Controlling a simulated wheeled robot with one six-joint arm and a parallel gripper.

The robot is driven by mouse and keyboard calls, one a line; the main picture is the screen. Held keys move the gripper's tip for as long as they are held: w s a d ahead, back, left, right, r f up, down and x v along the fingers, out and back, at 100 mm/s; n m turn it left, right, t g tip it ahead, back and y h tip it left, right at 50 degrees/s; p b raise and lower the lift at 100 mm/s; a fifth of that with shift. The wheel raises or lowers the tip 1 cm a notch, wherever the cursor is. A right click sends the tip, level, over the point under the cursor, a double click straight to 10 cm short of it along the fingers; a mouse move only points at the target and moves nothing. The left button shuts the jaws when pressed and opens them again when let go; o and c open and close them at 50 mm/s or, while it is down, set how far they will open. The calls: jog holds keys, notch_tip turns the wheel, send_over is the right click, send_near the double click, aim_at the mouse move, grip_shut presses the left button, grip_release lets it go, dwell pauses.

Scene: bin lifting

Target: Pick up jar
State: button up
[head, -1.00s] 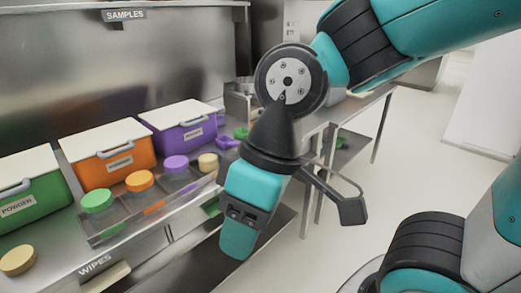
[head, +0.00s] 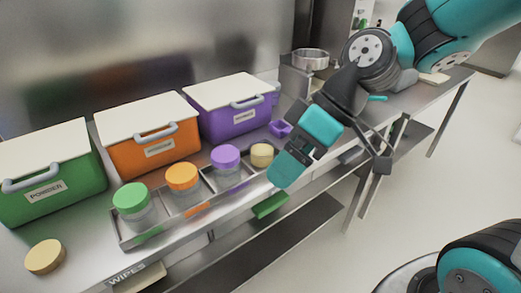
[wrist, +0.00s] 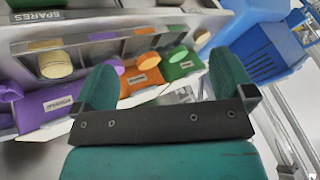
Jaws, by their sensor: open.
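Several jars stand in a metal tray (head: 125,240) on the steel bench: a green-lidded jar (head: 133,203), an orange-lidded jar (head: 184,182), a purple-lidded jar (head: 227,164) and a smaller cream jar (head: 262,154). Another cream-lidded jar (head: 45,257) stands alone at the bench's left front. Which jar the task names cannot be told. My gripper (head: 291,168) is open and empty, just right of the cream jar in the tray and apart from it. In the wrist view, a cream jar (wrist: 55,65) shows left of my spread teal fingers (wrist: 163,78).
A green bin (head: 52,180), an orange bin (head: 148,137) and a purple bin (head: 229,108) with white lids line the bench behind the tray. A purple scoop (head: 281,129) lies beside the purple bin. A blue crate (wrist: 258,50) shows in the wrist view. A lower shelf runs under the bench.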

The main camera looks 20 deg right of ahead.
jog(key=w+d+f+t+y, duration=0.35)
jog(key=w+d, duration=0.25)
jog(key=w, duration=0.2)
jog(key=t+b, duration=0.2)
jog(key=t, duration=0.2)
send_near(265, 140)
jog(key=shift+n+t, duration=0.25)
jog(key=shift+n, duration=0.25)
jog(key=p+x, duration=0.3)
jog(key=x, duration=0.1)
jog(key=shift+a+f, duration=0.25)
jog(key=shift+a, duration=0.15)
jog(key=shift+p+x, duration=1)
jog(key=shift+x, duration=2.05)
jog(key=c, duration=1.1)
